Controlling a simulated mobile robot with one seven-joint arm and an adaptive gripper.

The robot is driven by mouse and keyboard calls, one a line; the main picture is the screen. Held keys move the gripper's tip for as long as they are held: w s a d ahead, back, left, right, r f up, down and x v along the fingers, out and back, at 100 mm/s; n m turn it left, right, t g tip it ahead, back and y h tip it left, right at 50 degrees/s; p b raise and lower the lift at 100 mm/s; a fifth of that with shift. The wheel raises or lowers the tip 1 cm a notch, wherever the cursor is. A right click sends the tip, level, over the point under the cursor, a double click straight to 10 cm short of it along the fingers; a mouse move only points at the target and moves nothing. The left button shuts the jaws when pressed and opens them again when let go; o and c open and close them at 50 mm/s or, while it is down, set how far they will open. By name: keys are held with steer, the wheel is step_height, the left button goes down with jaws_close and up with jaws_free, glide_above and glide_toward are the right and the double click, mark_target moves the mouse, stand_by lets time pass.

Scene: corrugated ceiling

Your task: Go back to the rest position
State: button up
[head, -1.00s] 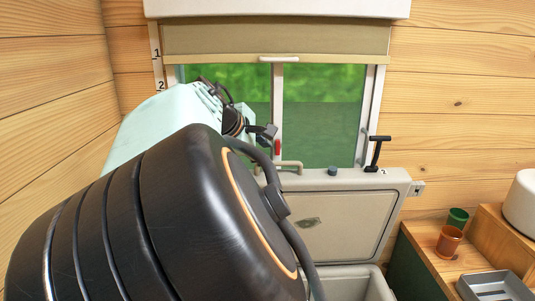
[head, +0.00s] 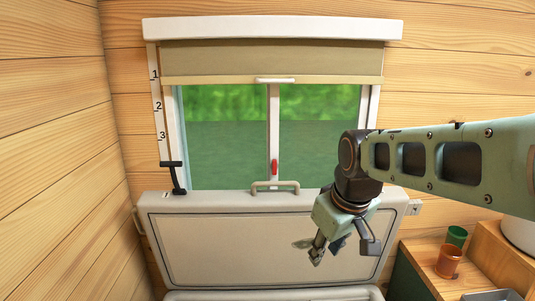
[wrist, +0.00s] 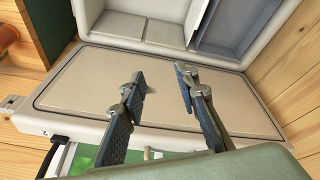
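My gripper (head: 326,252) hangs in front of the upright cream panel (head: 220,250) below the window. In the wrist view, the two dark fingers of my gripper (wrist: 160,76) stand apart with nothing between them. They lie over the panel (wrist: 85,85), whose surface fills the middle of that view. My green arm reaches in from the right in the head view and covers the right edge of the window (head: 225,140).
A cream container with compartments (wrist: 150,30) lies beyond the panel in the wrist view. A black lever (head: 176,178) stands at the panel's left.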

steer(key=s+d+m+t, duration=0.1)
steer(key=s+m, duration=0.5)
steer(key=s, duration=0.9)
steer(key=shift+s+d+f+h, duration=0.15)
steer(key=shift+s+f+h, duration=0.15)
steer(key=shift+f, duration=0.15)
steer(key=shift+d, duration=0.1)
